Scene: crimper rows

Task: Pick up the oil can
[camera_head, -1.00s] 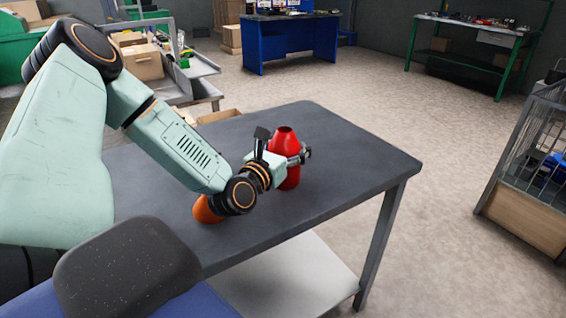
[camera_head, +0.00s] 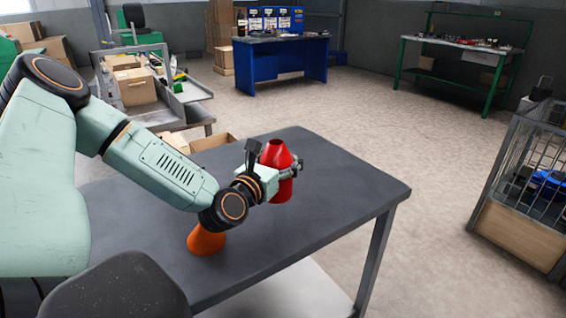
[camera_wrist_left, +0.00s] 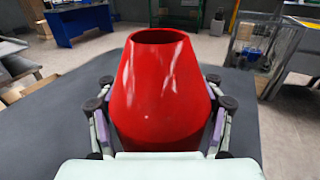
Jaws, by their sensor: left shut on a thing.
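The oil can is a red, tapered can (camera_head: 276,158) with an open dark top, over the far right part of the grey table (camera_head: 330,190). My left gripper (camera_head: 292,170) is shut around the can's sides and holds it upright. The can seems to be slightly above the table top, though its base is hard to judge. In the left wrist view the red can (camera_wrist_left: 160,95) fills the middle between the two fingers, and its lower end is hidden. My right gripper is not in view.
An orange cone-shaped thing (camera_head: 206,241) stands on the table under my left arm. A dark rounded chair back (camera_head: 120,288) is at the front left. A wire cage (camera_head: 530,180) is at the right. Open floor lies beyond the table.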

